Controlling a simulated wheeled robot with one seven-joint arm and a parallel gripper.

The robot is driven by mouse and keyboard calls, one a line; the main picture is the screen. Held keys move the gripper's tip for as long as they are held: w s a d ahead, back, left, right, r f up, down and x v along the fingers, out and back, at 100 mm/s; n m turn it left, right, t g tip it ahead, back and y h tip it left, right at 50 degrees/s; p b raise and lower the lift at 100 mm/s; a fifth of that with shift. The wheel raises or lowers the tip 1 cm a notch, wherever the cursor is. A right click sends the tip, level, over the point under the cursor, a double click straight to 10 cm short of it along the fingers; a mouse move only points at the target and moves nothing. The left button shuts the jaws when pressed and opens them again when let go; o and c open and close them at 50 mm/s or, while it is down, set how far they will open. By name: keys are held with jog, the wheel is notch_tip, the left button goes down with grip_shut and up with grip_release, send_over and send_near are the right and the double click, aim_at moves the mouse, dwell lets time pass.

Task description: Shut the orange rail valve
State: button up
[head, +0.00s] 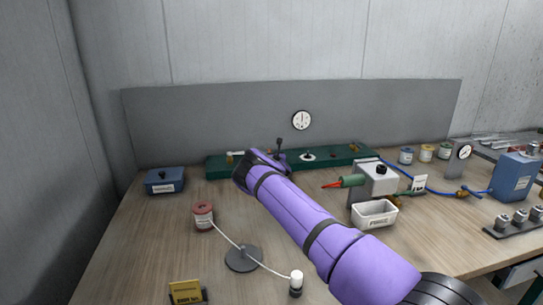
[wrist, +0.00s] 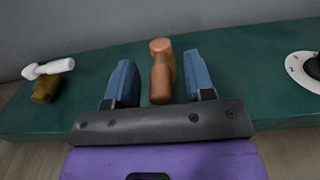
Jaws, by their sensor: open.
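The orange rail valve (wrist: 161,78) is in the middle of the wrist view, on the green rail (wrist: 100,62). Its orange handle points toward my gripper, across the rail's length, over a brass-coloured body mostly hidden under it. My gripper (wrist: 160,73) is open, with one blue finger on each side of the handle. A gap shows between the handle and each finger. In the head view my purple arm reaches to the green rail (head: 217,168) and hides the orange valve.
A white-handled valve (wrist: 48,68) on a brass body sits left on the rail. A round white dial (wrist: 303,70) with a dark knob is to the right.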

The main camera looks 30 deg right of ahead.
jog(key=shift+c, duration=0.2)
grip_shut()
jog(key=n+y, duration=0.1)
jog(key=y, duration=0.1)
jog(key=d+n+y, duration=0.1)
jog(key=y, duration=0.1)
jog(key=d+n+y, duration=0.1)
jog(key=y, duration=0.1)
jog(key=shift+s+n+t, duration=0.15)
jog(key=shift+n+t, duration=0.15)
jog(key=shift+n, duration=0.1)
jog(key=n+y, duration=0.1)
jog(key=d+n+y, duration=0.1)
jog(key=y, duration=0.1)
jog(key=shift+d+y, duration=0.1)
jog(key=shift+y, duration=0.2)
jog(key=shift+w+d+n+g+y, duration=0.25)
jog(key=shift+n+g+y, duration=0.3)
jog(key=shift+n+y, duration=0.3)
jog(key=shift+w+d+n+g+y, duration=0.1)
jog(key=shift+d+n+g+y, duration=0.15)
jog(key=shift+n+g+y, duration=0.6)
jog(key=shift+t+y, duration=0.3)
jog(key=shift+y, duration=0.1)
